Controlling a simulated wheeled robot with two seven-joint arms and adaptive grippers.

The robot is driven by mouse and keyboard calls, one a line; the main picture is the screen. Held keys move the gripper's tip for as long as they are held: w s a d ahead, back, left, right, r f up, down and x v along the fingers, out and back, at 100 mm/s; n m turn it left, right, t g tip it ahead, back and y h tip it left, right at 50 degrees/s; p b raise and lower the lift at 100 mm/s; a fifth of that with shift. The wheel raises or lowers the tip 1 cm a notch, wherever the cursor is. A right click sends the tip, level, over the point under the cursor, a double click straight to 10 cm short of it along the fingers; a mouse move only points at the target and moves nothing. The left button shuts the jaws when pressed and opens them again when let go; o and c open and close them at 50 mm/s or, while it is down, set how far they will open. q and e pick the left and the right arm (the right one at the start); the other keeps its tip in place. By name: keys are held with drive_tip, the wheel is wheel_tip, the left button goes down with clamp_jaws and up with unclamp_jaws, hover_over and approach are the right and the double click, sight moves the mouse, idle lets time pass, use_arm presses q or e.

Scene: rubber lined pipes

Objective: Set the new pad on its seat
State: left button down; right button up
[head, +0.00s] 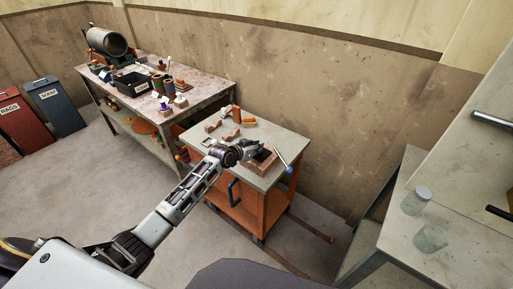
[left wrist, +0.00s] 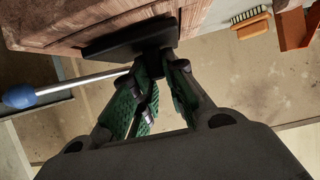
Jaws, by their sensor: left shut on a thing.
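My left gripper (head: 254,149) is above the cart top in the head view. In the left wrist view its green-lined fingers (left wrist: 158,82) are shut on the short stem of a black pad (left wrist: 118,40). The flat black plate lies close against a reddish-brown block (left wrist: 60,18), which seems to be the seat. I cannot tell whether they touch. The block also shows on the cart in the head view (head: 259,167), partly hidden by the gripper. My right gripper is not in view.
A rod tool with a blue handle (head: 289,169) lies beside the block, close to the fingers in the wrist view. Small blocks (head: 228,135) and a brush (left wrist: 250,21) lie on the orange cart (head: 240,205). A cluttered bench (head: 205,92) stands behind left; jars (head: 416,201) stand right.

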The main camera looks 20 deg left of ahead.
use_arm(q)
drive_tip(key=shift+f, duration=0.1)
drive_tip(key=c, duration=1.7)
unclamp_jaws()
drive_tip(key=o, duration=0.3)
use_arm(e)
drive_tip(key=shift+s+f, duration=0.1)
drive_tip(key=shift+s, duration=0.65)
use_arm(q)
drive_tip(key=shift+o, duration=0.2)
drive_tip(key=v, duration=1.2)
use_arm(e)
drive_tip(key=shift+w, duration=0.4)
